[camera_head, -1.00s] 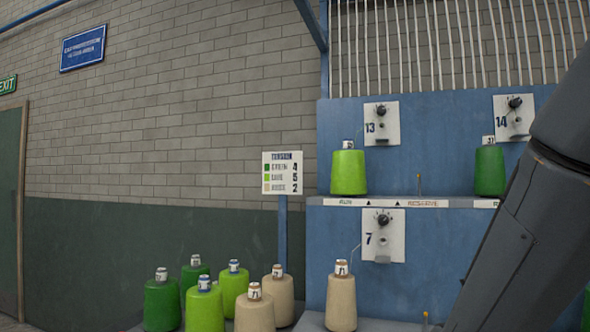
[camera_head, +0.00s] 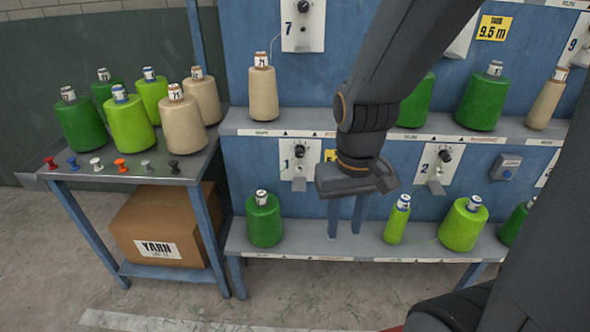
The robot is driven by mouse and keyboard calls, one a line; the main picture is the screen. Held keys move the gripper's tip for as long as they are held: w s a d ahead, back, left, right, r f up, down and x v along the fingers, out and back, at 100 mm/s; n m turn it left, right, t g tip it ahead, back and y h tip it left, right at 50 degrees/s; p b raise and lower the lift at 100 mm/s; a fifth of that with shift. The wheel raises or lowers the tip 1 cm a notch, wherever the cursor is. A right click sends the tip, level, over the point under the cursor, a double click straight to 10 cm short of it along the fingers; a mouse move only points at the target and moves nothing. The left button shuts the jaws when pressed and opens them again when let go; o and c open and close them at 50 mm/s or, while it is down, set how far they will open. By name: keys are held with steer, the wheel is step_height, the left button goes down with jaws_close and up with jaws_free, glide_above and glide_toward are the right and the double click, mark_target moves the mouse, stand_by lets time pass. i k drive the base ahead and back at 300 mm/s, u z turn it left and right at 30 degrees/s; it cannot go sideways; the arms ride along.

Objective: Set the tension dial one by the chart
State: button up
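Tension dial one (camera_head: 299,153) is a black knob on a white plate marked 1, on the blue lower panel in the head view. Its pointer setting is too small to read. A dark green yarn cone (camera_head: 264,222) stands on the lower shelf, below and left of the plate. My gripper (camera_head: 346,235) hangs to the right of the dial, pointing down above the lower shelf. Its two fingers are apart with nothing visible between them. The gripper body is near the plate's right side and covers part of a yellow tag there. The tension chart is outside the current view.
Dial two (camera_head: 445,156) is right of my gripper, with lime cones (camera_head: 464,225) below it. The upper shelf (camera_head: 390,130) carries more cones. At left, a metal table (camera_head: 130,176) holds several cones and coloured pegs, with a yarn box (camera_head: 165,222) underneath.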

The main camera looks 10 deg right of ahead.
mark_target(300, 152)
steer(key=z, duration=1.85)
steer(key=k, duration=1.05)
steer(key=u, duration=1.35)
steer(key=i, duration=0.5)
